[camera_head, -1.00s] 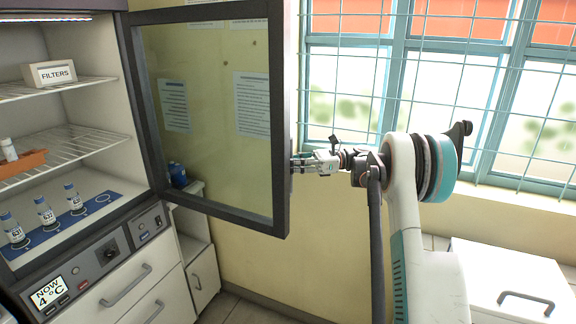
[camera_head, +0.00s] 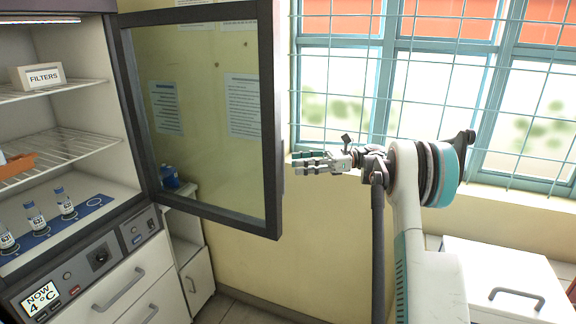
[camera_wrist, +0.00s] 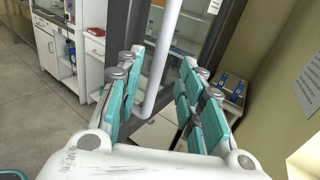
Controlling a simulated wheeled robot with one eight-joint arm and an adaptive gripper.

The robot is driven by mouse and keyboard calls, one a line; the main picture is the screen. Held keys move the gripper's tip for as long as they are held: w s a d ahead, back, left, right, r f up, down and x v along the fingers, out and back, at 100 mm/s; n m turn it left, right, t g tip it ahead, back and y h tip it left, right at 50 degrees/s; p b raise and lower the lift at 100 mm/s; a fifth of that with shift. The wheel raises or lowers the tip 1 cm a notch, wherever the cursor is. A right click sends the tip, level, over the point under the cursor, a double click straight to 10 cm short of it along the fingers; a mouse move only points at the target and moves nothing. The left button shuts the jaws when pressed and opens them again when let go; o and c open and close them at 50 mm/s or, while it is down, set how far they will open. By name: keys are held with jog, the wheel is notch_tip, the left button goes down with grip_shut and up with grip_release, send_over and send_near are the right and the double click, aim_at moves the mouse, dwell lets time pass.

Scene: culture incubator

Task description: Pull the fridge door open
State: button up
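The fridge door (camera_head: 272,120), a dark frame around a glass pane, stands wide open and swung out to the right of the fridge (camera_head: 70,130). My gripper (camera_head: 296,161) is just right of the door's outer edge in the head view, with a small gap showing. In the wrist view, the teal fingers of my gripper (camera_wrist: 158,95) are spread apart. A long pale handle bar (camera_wrist: 160,70) runs between them, and neither row of fingers appears closed on it. The door frame (camera_wrist: 125,40) shows behind the bar.
Inside the fridge are a FILTERS box (camera_head: 36,76), an orange rack (camera_head: 17,166) and several vials (camera_head: 64,203) on a blue mat. A barred window (camera_head: 430,90) and a white cabinet (camera_head: 500,285) are on the right. A low cabinet (camera_head: 197,275) stands beyond the door.

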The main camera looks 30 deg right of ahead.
jog(key=shift+v, duration=2.75)
